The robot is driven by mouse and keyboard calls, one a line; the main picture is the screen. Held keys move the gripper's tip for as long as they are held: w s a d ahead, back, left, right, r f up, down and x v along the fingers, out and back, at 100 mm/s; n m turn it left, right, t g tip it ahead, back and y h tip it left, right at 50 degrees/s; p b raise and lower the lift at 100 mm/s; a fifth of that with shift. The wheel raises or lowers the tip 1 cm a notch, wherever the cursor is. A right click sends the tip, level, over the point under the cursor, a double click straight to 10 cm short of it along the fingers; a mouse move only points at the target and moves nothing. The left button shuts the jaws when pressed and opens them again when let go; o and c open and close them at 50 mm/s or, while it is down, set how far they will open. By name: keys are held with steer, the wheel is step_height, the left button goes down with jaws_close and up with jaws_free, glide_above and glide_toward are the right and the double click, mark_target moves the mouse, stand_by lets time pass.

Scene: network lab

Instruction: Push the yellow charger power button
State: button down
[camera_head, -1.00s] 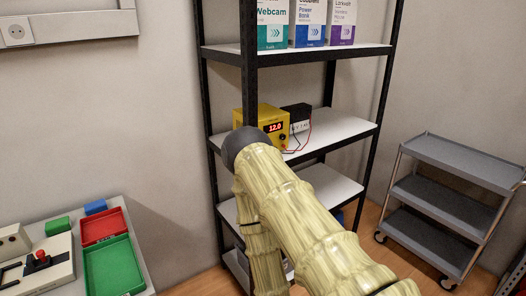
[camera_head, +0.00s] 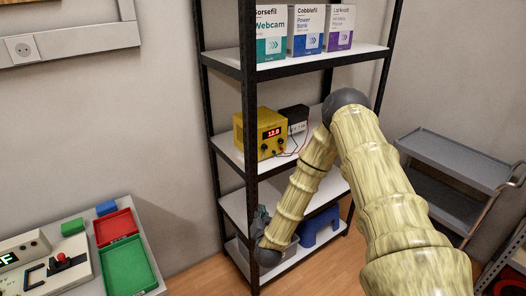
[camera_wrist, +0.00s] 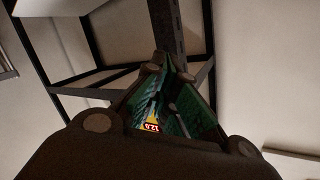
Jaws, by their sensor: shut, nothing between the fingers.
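The yellow charger (camera_head: 250,137) stands on the middle shelf, with a lit red display reading 12.0 and dark knobs below it on its front. I cannot make out which part is its power button. My gripper (camera_head: 260,211) is below the charger, in front of the shelf rack, partly dark and small in the head view. In the wrist view my gripper (camera_wrist: 163,62) is shut and empty. The charger's display (camera_wrist: 152,127) shows upside down past the fingers, which hide most of the charger. The fingers look apart from it.
A black box (camera_head: 295,115) with thin cables sits beside the charger. The rack's dark front post (camera_head: 249,100) is close to the charger and gripper. A grey cart (camera_head: 455,155) stands at right.

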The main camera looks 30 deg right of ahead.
mark_target(263, 156)
steer(key=w+d+r+m+h+p, duration=0.3)
steer(key=d+r+m+h, duration=0.2)
steer(key=d+r, duration=0.7)
steer(key=shift+r+h, duration=0.7)
steer(key=shift+r, duration=0.2)
steer(key=shift+w, duration=0.15)
steer(key=shift+w+a+b, duration=0.2)
steer(key=shift+w+b, duration=0.5)
steer(key=shift+w, duration=1.45)
steer(key=shift+w+a+b, duration=0.15)
steer(key=shift+w+b, duration=0.55)
steer(key=shift+w, duration=1.4)
steer(key=shift+w+b, duration=0.3)
